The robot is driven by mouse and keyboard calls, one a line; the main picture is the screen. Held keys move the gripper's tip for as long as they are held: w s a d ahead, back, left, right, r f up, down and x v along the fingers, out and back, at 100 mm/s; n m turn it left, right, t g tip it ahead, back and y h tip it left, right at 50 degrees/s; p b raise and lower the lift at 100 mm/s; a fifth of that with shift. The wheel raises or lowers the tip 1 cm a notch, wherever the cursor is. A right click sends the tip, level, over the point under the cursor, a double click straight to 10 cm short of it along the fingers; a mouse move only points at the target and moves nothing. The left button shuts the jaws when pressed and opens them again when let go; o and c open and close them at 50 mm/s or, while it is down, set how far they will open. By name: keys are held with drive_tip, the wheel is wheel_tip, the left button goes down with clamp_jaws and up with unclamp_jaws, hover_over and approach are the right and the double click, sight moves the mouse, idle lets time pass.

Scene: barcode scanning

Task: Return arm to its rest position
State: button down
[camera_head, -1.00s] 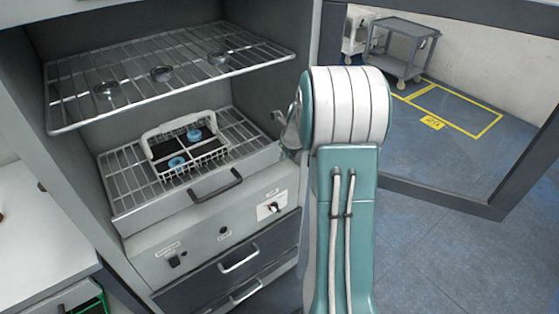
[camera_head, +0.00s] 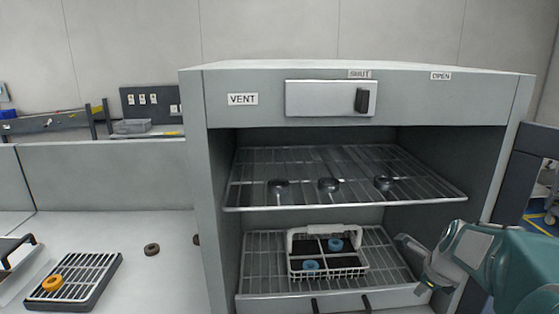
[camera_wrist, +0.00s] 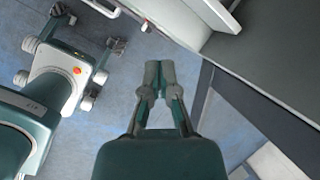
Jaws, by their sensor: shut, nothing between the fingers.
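My gripper (camera_wrist: 159,78) is shut and empty in the wrist view, with its fingertips together above blue floor. In the head view my teal arm enters at the lower right, in front of the right side of the open cabinet (camera_head: 355,100). The end of the arm is beside the lower rack's right edge, and its fingertips are hard to make out there. A white wire basket (camera_head: 328,262) with blue rings inside stands on the lower rack (camera_head: 262,262), apart from my arm.
The upper rack (camera_head: 345,160) holds three dark round pieces. A slatted tray (camera_head: 88,290) with an orange ring (camera_head: 52,283) lies on the white counter (camera_head: 130,225) at left. A brown ring (camera_head: 152,249) lies nearby. A dark frame (camera_head: 515,180) stands at the right.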

drive_tip(key=s+a+r+n, duration=0.3)
drive_tip(key=s+a+n, duration=0.6)
drive_tip(key=n, duration=0.5)
drive_tip(key=s+a+r+n+t, duration=0.1)
drive_tip(key=s+a+r+n, duration=0.2)
drive_tip(key=s+a+n, duration=0.7)
drive_tip(key=s+n, duration=0.1)
drive_tip(key=n, duration=0.3)
drive_tip(key=shift+a, duration=0.1)
